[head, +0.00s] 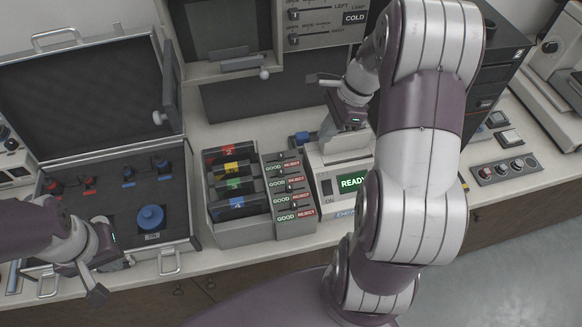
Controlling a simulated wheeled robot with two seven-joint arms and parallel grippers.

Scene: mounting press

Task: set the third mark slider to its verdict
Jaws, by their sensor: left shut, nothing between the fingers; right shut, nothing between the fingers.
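The mark sliders sit on a stepped grey panel (288,190) in the middle of the bench, in several rows labelled GOOD in green and REJECT in red. The knob positions are too small to tell, including the third row's. Left of the panel is a rack (227,212) of dark slots with red, yellow, green and blue numbered labels. My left gripper (97,292) is shut and empty at the front of the open case, well left of the sliders. My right gripper (322,79) is shut and empty, above and behind the slider panel, near the white machine.
A white machine (325,185) with a green READY display stands right of the sliders, partly hidden by my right arm. An open case (180,215) with a blue knob (150,217) lies at left. A press panel (318,25) marked COLD stands behind.

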